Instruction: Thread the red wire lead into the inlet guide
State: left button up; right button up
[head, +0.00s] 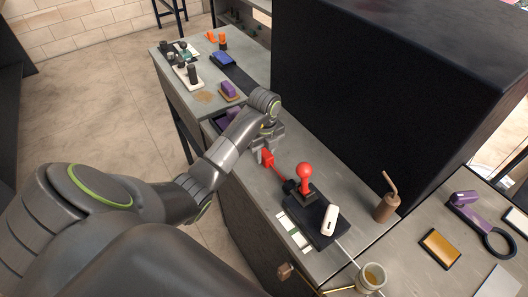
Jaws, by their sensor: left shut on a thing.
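My left gripper (266,155) is over the grey bench and is shut on a red piece, which I take to be the end of the red wire lead (277,170). The red lead slants down to the right from the jaws toward a small dark part (290,187). That dark part sits just left of a red ball knob (305,171) on a black base. I cannot tell whether the dark part is the inlet guide, nor whether the lead touches it. My right gripper is not in view.
A large black cabinet (380,95) stands behind the bench. Purple blocks and small tools lie at the far left end.

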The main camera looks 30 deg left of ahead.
aim_at(273, 165)
pick_arm(q)
jog(key=shift+d, duration=0.2)
jog(key=shift+s+d+p, duration=0.2)
jog(key=shift+s+d, duration=0.05)
jog(key=shift+d, duration=0.2)
jog(key=shift+s+d+p, duration=0.15)
jog(key=shift+s+d, duration=0.05)
jog(key=shift+d, duration=0.25)
jog(key=shift+s+d+b, duration=0.2)
jog(key=shift+d+b, duration=0.1)
jog(key=shift+d, duration=0.2)
jog(key=shift+s+d+b, duration=0.15)
jog(key=shift+d+b, duration=0.1)
jog(key=shift+d, duration=0.2)
jog(key=o, duration=1.1)
jog(key=shift+r, duration=0.1)
